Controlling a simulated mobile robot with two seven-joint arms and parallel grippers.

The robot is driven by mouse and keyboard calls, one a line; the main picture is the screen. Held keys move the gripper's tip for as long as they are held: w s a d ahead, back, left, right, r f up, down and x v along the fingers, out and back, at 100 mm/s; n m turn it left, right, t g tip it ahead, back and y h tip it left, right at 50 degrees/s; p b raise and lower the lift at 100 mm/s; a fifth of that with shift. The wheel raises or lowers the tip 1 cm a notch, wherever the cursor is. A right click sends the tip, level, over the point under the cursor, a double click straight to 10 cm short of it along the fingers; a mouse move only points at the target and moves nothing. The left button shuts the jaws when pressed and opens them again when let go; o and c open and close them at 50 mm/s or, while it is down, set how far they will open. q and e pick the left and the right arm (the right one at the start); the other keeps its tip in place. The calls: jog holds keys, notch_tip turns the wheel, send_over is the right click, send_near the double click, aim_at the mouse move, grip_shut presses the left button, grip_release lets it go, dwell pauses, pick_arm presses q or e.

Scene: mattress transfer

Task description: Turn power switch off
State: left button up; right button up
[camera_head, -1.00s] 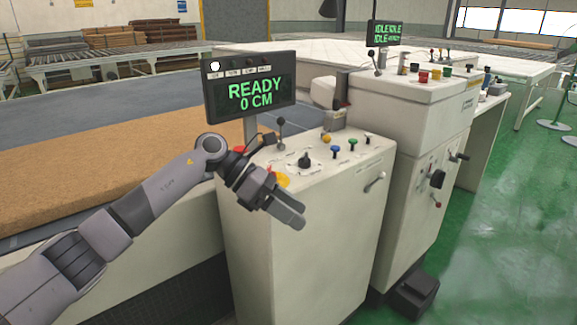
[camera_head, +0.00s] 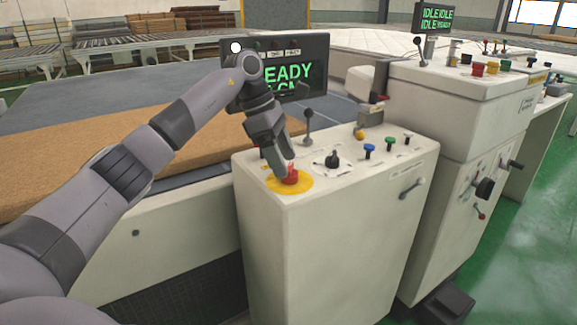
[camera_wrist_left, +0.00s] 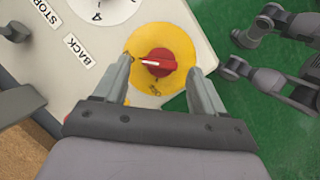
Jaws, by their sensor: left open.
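The power switch is a red rotary knob (camera_head: 290,176) on a yellow round plate (camera_head: 272,185) at the near left corner of the control cabinet's top. In the left wrist view the red knob (camera_wrist_left: 158,62) has its handle lying roughly sideways, on the yellow plate (camera_wrist_left: 140,38). My left gripper (camera_head: 284,163) points down at the knob. Its two fingers (camera_wrist_left: 158,82) are open on either side of the plate's lower part, with the knob between and just ahead of them. I cannot tell the exact gap to the knob. My right gripper is not in the head view.
The cabinet (camera_head: 330,240) also carries a black dial (camera_head: 332,160), a lever (camera_head: 308,125) and blue (camera_head: 370,150) and green (camera_head: 389,146) buttons. A display (camera_head: 310,70) stands behind my arm. A second cabinet (camera_head: 460,110) stands to the right.

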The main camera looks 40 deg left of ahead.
pick_arm(q)
jog(key=shift+x, duration=1.25)
jog(key=c, duration=1.1)
jog(key=shift+o, duration=0.2)
